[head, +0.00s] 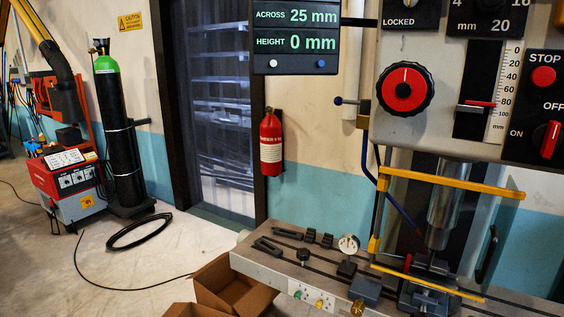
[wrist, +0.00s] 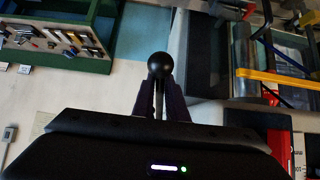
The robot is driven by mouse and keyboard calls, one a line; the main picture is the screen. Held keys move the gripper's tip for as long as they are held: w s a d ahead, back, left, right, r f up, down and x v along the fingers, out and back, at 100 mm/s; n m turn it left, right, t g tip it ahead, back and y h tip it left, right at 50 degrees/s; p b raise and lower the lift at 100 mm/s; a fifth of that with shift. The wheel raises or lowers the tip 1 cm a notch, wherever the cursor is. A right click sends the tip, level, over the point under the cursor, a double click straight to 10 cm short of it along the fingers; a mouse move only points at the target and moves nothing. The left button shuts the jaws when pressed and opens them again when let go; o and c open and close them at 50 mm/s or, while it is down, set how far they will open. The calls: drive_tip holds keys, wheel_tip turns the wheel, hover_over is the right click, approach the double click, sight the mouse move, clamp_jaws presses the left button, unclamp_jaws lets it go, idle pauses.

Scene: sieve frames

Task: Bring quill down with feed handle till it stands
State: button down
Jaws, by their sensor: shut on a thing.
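The feed handle's black ball knob (wrist: 160,64) shows in the middle of the wrist view. My gripper (wrist: 161,88) is shut around the handle just below the ball. My gripper and the handle do not show in the head view. The quill (head: 445,208), a bright metal cylinder, reaches down behind a clear guard towards a vice (head: 430,272) on the machine table. Whether its lower end touches anything there is unclear. On the depth scale (head: 500,90) the red pointer (head: 480,103) stands near 80. The display (head: 295,28) reads ACROSS 25 mm and HEIGHT 0 mm.
A yellow-framed guard (head: 445,180) stands around the quill. Clamps and a dial gauge (head: 348,243) lie on the table (head: 262,262). Cardboard boxes (head: 232,285) sit on the floor at its left. A green tool board (wrist: 60,35) is at upper left in the wrist view.

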drive_tip(key=shift+w+f, duration=0.35)
drive_tip(key=shift+f, duration=0.2)
idle(0.9)
drive_tip(key=shift+r, duration=0.15)
idle(1.8)
idle(0.4)
idle(1.6)
drive_tip(key=c, duration=1.8)
unclamp_jaws()
drive_tip(key=shift+c, duration=0.2)
drive_tip(key=shift+s+r, duration=0.1)
drive_tip(key=v, duration=1.3)
drive_tip(key=shift+s, duration=0.15)
drive_tip(key=shift+r, duration=0.1)
